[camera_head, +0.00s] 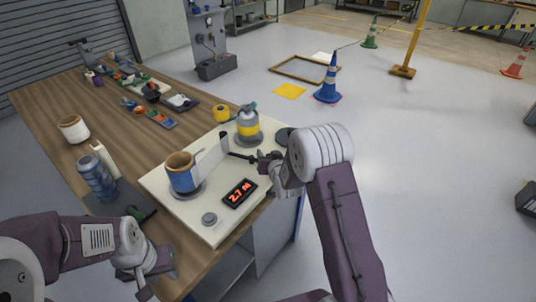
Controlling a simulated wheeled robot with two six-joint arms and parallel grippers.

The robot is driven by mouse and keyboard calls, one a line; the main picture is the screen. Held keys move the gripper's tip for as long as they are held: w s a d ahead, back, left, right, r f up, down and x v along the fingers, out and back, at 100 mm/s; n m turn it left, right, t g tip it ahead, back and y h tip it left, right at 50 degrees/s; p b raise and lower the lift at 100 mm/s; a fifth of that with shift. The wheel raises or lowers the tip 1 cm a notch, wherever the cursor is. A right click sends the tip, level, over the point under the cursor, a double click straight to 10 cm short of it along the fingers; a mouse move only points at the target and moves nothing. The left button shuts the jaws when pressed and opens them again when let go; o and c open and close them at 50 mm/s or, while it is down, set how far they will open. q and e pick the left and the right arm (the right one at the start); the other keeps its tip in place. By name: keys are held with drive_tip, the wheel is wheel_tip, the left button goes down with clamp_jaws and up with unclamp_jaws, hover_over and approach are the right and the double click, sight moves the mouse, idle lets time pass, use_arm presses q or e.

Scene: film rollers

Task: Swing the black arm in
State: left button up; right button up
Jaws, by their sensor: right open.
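The black arm (239,155) is a short dark bar on the cream base plate (208,226), between the two rollers. One roller carries a blue roll with a brown core (184,176). The other carries a grey and yellow spool (248,125). A pale film strip (212,155) runs from the blue roll toward the spool. My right gripper (262,160) is open at the right end of the black arm; whether it touches the arm is unclear. My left gripper (158,284) is open and empty, low at the table's front edge.
A display reading about 2.7 (240,193) and a grey knob (209,218) sit on the plate. A blue translucent roll (96,178) stands on a dark mat at left. A white roll (72,129), yellow tape (221,113) and several tools lie behind.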

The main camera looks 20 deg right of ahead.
drive_tip(key=shift+w+f, duration=0.15)
drive_tip(key=shift+w, duration=0.2)
clamp_jaws()
idle(1.2)
